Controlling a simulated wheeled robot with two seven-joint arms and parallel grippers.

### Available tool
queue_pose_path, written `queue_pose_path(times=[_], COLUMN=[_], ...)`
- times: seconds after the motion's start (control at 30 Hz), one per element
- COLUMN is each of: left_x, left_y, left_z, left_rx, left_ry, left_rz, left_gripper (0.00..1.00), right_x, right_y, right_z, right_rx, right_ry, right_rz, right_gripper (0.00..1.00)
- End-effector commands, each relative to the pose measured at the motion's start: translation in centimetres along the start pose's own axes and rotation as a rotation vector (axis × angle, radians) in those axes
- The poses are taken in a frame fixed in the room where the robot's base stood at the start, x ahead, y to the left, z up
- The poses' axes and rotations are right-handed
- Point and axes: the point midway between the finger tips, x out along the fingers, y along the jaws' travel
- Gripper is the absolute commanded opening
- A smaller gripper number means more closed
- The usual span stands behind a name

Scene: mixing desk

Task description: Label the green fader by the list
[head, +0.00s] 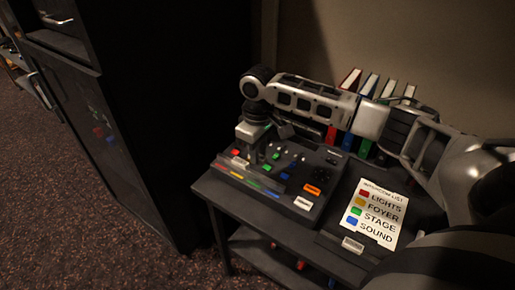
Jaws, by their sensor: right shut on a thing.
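The mixing desk (325,170) is a dark sloped panel on a dark table, with coloured caps and buttons. A green cap (276,156) shows just right of my right gripper (246,160). Coloured strips run along the desk's front edge, with a green one (252,184) between yellow and blue. The list (377,213) is a white card: red LIGHTS, yellow FOYER, green STAGE, blue SOUND. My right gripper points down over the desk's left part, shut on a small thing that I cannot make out. My left gripper is not in view.
Several coloured binders (348,105) stand behind the desk, close to my right arm. A white label-like piece (303,203) lies at the desk's front right. A dark cabinet (130,110) stands left of the table. A lower shelf (262,252) holds small coloured things.

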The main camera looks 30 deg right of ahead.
Motion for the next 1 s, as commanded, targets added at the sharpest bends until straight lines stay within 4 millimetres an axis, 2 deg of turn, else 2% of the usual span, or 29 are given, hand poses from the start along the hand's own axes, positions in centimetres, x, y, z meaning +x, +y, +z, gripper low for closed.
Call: queue_pose_path(times=[0.33, 0.4, 0.53, 0.73, 1.0], left_x=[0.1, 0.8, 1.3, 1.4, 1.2], left_y=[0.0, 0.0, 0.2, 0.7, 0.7], left_z=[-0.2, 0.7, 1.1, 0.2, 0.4], left_rx=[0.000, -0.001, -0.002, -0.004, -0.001], left_ry=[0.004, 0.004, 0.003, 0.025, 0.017], left_rz=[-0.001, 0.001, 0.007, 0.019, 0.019], left_gripper=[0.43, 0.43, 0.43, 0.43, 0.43], right_x=[2.4, 3.4, 4.3, 4.9, 4.9], right_y=[-0.1, -0.1, -0.1, -0.1, -0.1], right_z=[0.1, 0.1, 0.1, 0.1, 0.1], right_rx=[0.001, 0.000, 0.001, 0.001, 0.001], right_ry=[-0.003, -0.001, -0.001, 0.000, -0.001], right_rz=[0.001, 0.001, 0.001, 0.001, 0.001], right_gripper=[0.00, 0.00, 0.00, 0.00, 0.00])
